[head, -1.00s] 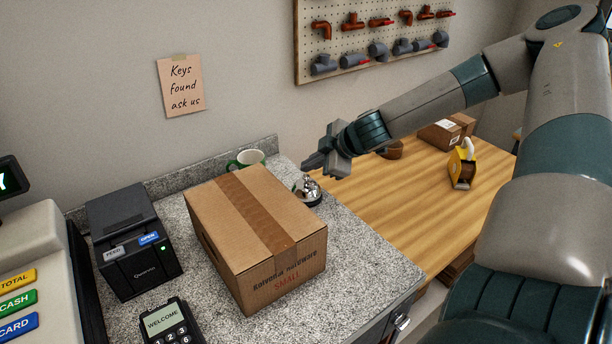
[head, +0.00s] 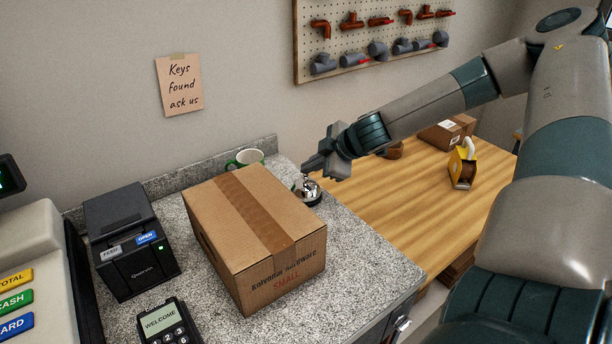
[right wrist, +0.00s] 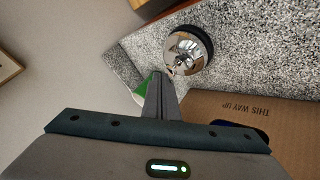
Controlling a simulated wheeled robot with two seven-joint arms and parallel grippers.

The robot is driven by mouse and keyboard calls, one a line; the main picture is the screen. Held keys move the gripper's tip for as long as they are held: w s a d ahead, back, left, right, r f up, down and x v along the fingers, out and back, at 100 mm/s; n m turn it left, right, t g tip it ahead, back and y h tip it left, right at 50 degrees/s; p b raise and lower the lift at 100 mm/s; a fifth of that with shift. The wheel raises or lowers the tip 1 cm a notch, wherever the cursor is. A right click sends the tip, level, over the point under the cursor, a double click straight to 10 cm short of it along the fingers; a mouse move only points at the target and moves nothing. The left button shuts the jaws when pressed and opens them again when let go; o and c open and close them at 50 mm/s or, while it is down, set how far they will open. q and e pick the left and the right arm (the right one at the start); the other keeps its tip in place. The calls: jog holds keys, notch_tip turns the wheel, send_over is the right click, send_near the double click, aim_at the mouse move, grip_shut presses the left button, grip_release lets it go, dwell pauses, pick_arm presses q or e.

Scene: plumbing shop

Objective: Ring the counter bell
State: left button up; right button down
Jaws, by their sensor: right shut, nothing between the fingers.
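The counter bell (head: 312,194) is a silver dome on a dark base. It stands on the granite counter just behind and right of the cardboard box. My right gripper (head: 308,165) is shut and empty, its fingertips above the bell in the head view and a little behind it. In the right wrist view the bell (right wrist: 188,50) shows whole, beyond and slightly right of the shut fingertips (right wrist: 160,76). A gap between fingers and bell cannot be judged for sure. My left gripper is not in view.
A cardboard box (head: 230,258) fills the middle of the granite counter (head: 365,255). A printer (head: 130,240) and card terminal (head: 165,322) are at left. A wooden table (head: 440,215) holds a tape dispenser (head: 462,166).

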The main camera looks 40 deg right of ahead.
jog(key=shift+f, duration=0.1)
jog(key=shift+s+d+f+b, duration=0.1)
jog(key=shift+d+f+b, duration=0.25)
jog(key=shift+f+b, duration=0.2)
jog(key=shift+a+r, duration=0.55)
jog(key=shift+r, duration=0.1)
dwell(0.4)
jog(key=r+p, duration=0.2)
jog(key=a+r+p, duration=0.1)
jog(key=shift+w+r, duration=0.25)
notch_tip(320, 180, up, 3)
jog(key=p, duration=0.3)
jog(key=shift+d+r, duration=0.15)
jog(key=shift+r, duration=0.05)
